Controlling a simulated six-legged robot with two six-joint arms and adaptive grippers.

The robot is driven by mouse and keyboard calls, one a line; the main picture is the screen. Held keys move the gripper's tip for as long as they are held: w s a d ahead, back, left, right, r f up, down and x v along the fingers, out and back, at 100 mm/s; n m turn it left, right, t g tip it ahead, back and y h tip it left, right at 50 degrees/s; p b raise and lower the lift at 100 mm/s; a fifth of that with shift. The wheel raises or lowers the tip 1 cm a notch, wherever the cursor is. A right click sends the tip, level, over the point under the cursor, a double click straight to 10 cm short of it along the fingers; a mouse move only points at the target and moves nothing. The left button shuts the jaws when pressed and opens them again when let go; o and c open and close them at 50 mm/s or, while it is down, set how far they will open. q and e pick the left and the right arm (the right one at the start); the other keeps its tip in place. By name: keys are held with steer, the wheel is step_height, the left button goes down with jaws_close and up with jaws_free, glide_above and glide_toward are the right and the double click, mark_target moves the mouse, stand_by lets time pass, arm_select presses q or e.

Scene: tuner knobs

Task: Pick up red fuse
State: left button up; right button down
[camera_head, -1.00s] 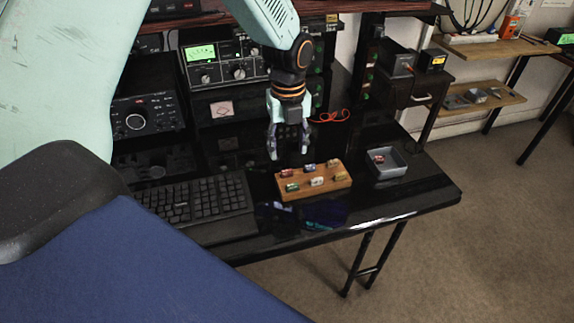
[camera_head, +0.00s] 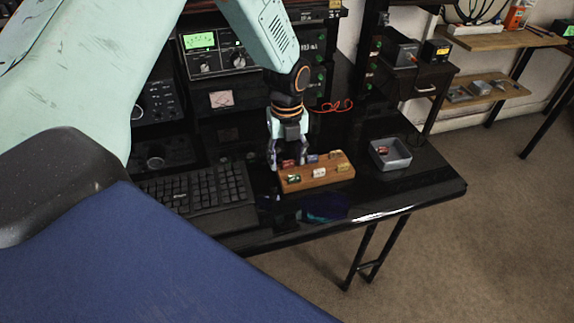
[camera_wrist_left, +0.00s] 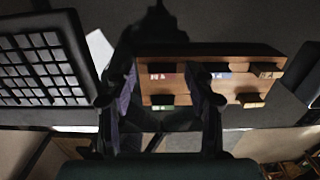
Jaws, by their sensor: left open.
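A red fuse (camera_head: 288,163) sits at the back left of a wooden block (camera_head: 318,182) on the black desk. My left gripper (camera_head: 287,166) is open and points down at the block's back left corner. In the left wrist view its two fingers (camera_wrist_left: 160,100) stand apart with nothing held. The block also holds a green fuse (camera_head: 293,178), a white fuse (camera_head: 319,173) and others. Another red fuse (camera_head: 384,152) lies in the grey tray. My right gripper is not in view.
The grey tray (camera_head: 404,163) stands right of the block. A black keyboard (camera_head: 205,186) lies to the left.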

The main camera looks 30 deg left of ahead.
arm_select(q)
steer(key=shift+d+r, duration=0.1)
steer(key=shift+d, duration=0.05)
steer(key=shift+c, duration=0.2)
steer(key=shift+c, duration=0.8)
steer(key=c, duration=0.6)
